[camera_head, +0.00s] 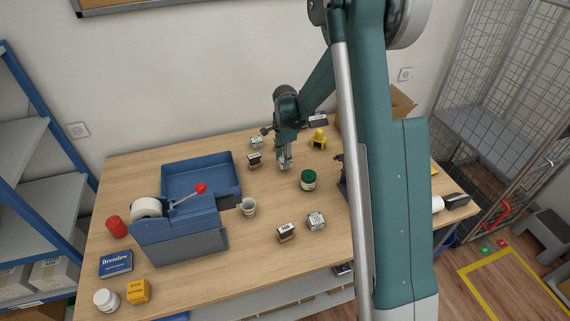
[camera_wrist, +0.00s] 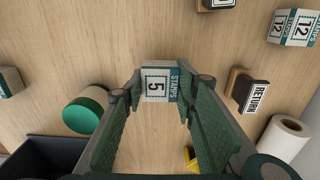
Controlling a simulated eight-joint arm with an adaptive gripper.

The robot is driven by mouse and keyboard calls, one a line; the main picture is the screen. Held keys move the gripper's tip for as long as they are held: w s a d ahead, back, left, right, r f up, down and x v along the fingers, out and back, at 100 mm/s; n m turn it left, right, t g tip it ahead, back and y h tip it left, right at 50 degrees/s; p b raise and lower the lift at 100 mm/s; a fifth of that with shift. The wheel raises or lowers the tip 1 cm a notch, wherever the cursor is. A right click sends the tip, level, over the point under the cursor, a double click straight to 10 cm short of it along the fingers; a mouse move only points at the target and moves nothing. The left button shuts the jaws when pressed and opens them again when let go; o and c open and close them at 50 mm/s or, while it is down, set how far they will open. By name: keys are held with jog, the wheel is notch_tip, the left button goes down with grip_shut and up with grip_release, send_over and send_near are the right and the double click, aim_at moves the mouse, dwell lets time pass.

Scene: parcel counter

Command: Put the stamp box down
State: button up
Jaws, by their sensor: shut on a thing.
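The stamp box (camera_wrist: 158,85), a small white and teal box marked "5" and "STAMPS", sits between my fingertips in the wrist view. My gripper (camera_wrist: 160,88) is shut on it from both sides. In the head view my gripper (camera_head: 285,163) points down over the back middle of the wooden counter (camera_head: 275,205). The box is small and partly covered by the fingers there. I cannot tell whether its underside touches the counter.
A green-lidded jar (camera_head: 308,180) stands right of my gripper, a stamp (camera_head: 254,160) left of it, and another stamp box (camera_head: 256,142) behind left. A yellow object (camera_head: 318,138) stands behind right. A blue tray (camera_head: 238,193) lies left. Bare wood lies in front of my gripper.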

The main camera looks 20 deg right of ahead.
jog(key=shift+f, duration=1.35)
jog(key=shift+f, duration=0.2)
jog(key=o, duration=0.9)
jog(key=shift+r, duration=0.2)
jog(key=shift+r, duration=6)
jog(key=shift+r, duration=0.1)
